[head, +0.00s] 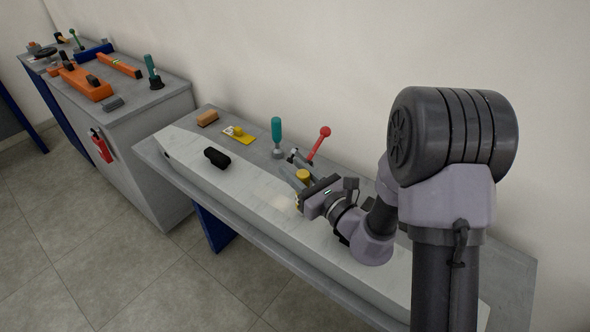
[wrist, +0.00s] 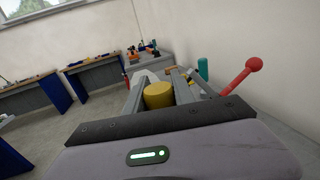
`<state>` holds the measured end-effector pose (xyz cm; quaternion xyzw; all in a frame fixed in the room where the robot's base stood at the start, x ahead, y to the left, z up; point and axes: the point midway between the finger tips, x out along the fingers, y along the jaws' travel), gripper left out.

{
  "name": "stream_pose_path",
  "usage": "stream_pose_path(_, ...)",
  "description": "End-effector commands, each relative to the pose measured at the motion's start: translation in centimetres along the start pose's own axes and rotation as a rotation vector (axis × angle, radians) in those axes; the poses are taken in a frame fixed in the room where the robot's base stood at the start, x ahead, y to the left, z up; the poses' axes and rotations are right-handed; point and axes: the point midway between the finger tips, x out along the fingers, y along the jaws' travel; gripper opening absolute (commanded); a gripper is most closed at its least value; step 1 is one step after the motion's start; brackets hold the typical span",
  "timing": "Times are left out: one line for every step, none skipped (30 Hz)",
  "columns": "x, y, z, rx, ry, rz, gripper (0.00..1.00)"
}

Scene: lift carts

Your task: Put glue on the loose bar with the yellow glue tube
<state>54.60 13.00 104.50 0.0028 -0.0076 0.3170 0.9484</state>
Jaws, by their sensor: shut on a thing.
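The yellow glue tube (head: 302,175) is held in my gripper (head: 294,183), with its round end up. In the wrist view the yellow glue tube (wrist: 158,96) sits between the two grey fingers of my gripper (wrist: 157,88). A small yellow bit shows below the fingers, over the bar. A long pale grey bar (head: 255,190), which looks like the loose bar, lies along the workbench (head: 178,175). A paler patch lies on the bar just left of my gripper; I cannot tell whether it is glue. The tube's tip is too small to make out.
A black object (head: 217,158) rests on the bar. Behind it are a brown block (head: 207,118), a yellow tool (head: 240,134), a teal-handled tool (head: 277,135) and a red-knobbed lever (head: 320,143) close to my gripper. Another bench (head: 165,105) with orange tools stands far left.

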Motion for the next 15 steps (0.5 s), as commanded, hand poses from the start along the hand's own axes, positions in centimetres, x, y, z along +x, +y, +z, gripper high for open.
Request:
stream_pose_path(0.0, 0.0, -0.2, 0.000, 0.000, 0.000, 0.00)
stream_pose_path(0.0, 0.0, -0.2, 0.000, 0.000, 0.000, 0.00)
stream_pose_path(0.0, 0.0, -0.2, 0.000, -0.001, 0.000, 0.00)
stream_pose_path(0.0, 0.0, -0.1, 0.000, 0.000, 0.000, 0.00)
stream_pose_path(0.1, 0.0, -0.1, 0.000, 0.000, 0.000, 0.00)
stream_pose_path(0.3, 0.1, 0.0, 0.000, 0.000, 0.000, 0.00)
stream_pose_path(0.5, 0.1, 0.0, 0.000, 0.000, 0.000, 0.00)
stream_pose_path(0.7, 0.2, 0.1, 0.000, 0.000, 0.000, 0.00)
stream_pose_path(1.0, 0.3, 0.1, 0.001, 0.000, 0.001, 0.00)
stream_pose_path(1.2, 0.4, 0.2, 0.000, 0.000, 0.002, 0.00)
stream_pose_path(1.4, 0.4, 0.2, 0.000, -0.001, 0.001, 0.00)
stream_pose_path(1.6, 0.4, 0.2, 0.000, -0.001, 0.000, 0.00)
stream_pose_path(1.6, 0.4, 0.1, 0.000, -0.001, 0.000, 0.00)
stream_pose_path(1.8, 0.5, 0.1, 0.000, -0.001, 0.000, 0.00)
stream_pose_path(2.0, 0.6, 0.1, 0.000, -0.001, 0.001, 0.00)
